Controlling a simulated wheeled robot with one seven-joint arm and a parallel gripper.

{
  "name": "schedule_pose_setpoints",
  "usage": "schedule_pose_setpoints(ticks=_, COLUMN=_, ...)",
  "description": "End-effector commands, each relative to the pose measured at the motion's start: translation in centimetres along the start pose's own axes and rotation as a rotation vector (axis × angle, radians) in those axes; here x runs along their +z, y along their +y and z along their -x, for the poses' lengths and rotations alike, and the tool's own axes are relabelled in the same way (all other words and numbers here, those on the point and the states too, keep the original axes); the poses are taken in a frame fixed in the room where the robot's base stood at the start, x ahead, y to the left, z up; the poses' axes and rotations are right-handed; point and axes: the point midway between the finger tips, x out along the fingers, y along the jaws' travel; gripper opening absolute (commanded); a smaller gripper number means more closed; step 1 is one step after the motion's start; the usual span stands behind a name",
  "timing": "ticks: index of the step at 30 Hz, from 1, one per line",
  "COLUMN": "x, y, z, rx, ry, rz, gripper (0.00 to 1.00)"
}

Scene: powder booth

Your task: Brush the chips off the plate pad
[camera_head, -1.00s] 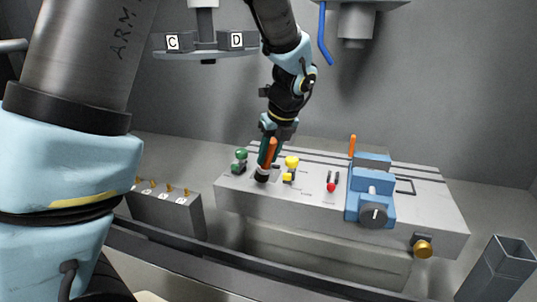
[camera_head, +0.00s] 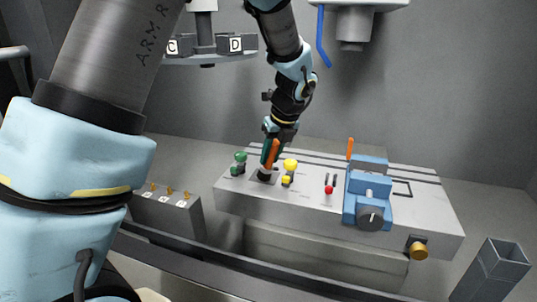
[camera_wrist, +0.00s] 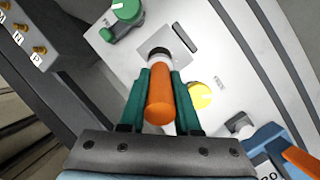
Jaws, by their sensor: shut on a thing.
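My gripper (camera_head: 271,150) is shut on the orange handle of a brush (camera_wrist: 160,97). In the wrist view the handle sits between my two green fingers (camera_wrist: 160,82), with a pale collar and a dark tip beyond them. The dark tip is over a small grey square pad (camera_wrist: 184,40), which I take for the plate pad, on the light machine table (camera_head: 300,205). The tip covers part of the pad; I cannot tell whether it touches. The pad also shows in the head view (camera_head: 258,181). I cannot make out any chips.
A green knob (camera_wrist: 124,10) and a yellow knob (camera_wrist: 201,95) flank the pad closely. A red knob (camera_head: 328,190) and a blue vise (camera_head: 368,195) stand to the right. A block with brass pegs (camera_head: 170,215) is at left, an open grey bin (camera_head: 490,270) at lower right.

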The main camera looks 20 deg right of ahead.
Motion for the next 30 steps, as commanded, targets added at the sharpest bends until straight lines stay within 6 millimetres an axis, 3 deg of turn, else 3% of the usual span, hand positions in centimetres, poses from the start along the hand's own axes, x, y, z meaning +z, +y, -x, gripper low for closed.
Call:
schedule_pose_setpoints(ticks=18, x=2.4, y=-2.5, z=-0.8, rx=-0.001, ry=-0.001, rz=0.001, gripper=0.00)
schedule_pose_setpoints(ticks=30, x=1.7, y=-1.9, z=-0.3, rx=-0.006, ry=-0.003, rz=-0.001, gripper=0.00)
